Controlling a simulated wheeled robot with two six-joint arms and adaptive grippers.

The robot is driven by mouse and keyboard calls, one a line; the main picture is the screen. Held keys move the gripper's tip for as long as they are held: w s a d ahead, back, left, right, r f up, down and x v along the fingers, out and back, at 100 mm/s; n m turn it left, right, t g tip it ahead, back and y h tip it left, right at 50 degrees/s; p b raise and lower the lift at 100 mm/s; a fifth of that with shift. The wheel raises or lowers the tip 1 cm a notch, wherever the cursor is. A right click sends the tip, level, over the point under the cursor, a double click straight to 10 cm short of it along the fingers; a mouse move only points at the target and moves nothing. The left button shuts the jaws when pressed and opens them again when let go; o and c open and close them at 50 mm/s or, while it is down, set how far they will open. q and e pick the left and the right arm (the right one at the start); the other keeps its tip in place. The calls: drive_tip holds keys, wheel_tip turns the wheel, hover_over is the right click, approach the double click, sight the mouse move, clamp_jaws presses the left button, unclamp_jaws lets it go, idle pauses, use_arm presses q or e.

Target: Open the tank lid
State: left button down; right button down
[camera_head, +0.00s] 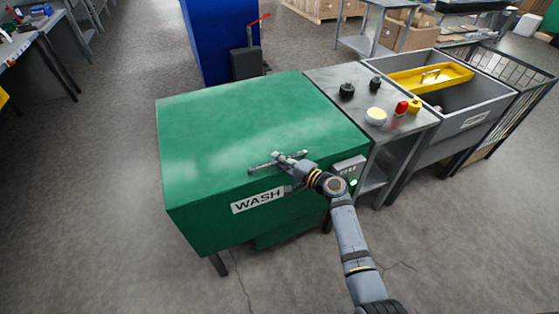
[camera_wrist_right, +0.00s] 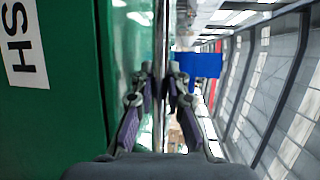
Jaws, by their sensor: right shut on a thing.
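The green wash tank (camera_head: 190,215) stands in the middle of the head view, with a "WASH" label (camera_head: 258,200) on its front. Its green lid (camera_head: 240,115) lies flat and closed on top. A metal bar handle (camera_head: 262,166) runs along the lid's front edge. My right gripper (camera_head: 290,156) is at this handle and shut on it; its fingers partly hide the bar. In the right wrist view the two fingers (camera_wrist_right: 160,80) close together beside the green tank front, where part of the label shows. My left gripper is not in view.
A metal table (camera_head: 400,122) with black, yellow and red parts stands right of the tank. Beyond it is a grey basin (camera_head: 478,112) with a yellow tray (camera_head: 430,76). A blue cabinet (camera_head: 215,40) stands behind the tank. The floor at the left is clear.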

drive_tip(key=w+a+r+p, duration=0.1)
drive_tip(key=w+r+p, duration=0.3)
drive_tip(key=r+p, duration=0.3)
drive_tip(key=w+a+r+p, duration=0.2)
drive_tip(key=w+r+p, duration=0.3)
drive_tip(key=r, duration=1.2)
drive_tip(key=w+a+r+g+p, duration=0.1)
drive_tip(key=w+r+p, duration=0.4)
drive_tip(key=r+p, duration=0.5)
wheel_tip(320, 180, up, 2)
drive_tip(key=shift+w+a+h, duration=0.15)
drive_tip(key=shift+a+h, duration=0.15)
drive_tip(key=shift+h, duration=0.1)
